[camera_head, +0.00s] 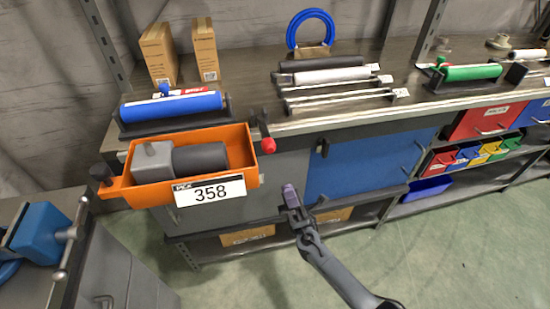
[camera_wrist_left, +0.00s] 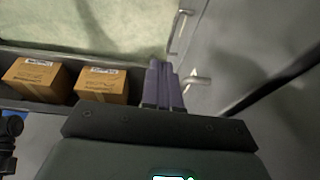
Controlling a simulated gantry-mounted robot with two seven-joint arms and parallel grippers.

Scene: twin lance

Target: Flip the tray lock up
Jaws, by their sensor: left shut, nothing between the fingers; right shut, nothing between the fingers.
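The orange tray (camera_head: 259,178) sits at the bench's front edge in the head view, with a white 358 label on its front. A grey block with a dark cylinder lies in it. A black lever with a red knob (camera_head: 268,146) stands at its right side; it may be the tray lock, but I cannot be sure. My right gripper (camera_head: 289,192) is shut and empty, below and right of the tray, apart from it. My left gripper (camera_wrist_left: 163,84) is shut and empty in the left wrist view. It does not show in the head view. No lock shows in the wrist view.
A blue roller (camera_head: 170,106) lies behind the tray on the bench (camera_head: 400,120). A blue cabinet door (camera_head: 365,165) is behind my right gripper. Cardboard boxes (camera_wrist_left: 33,78) sit on a low shelf. A vise (camera_head: 40,233) stands at lower left. Floor at lower right is clear.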

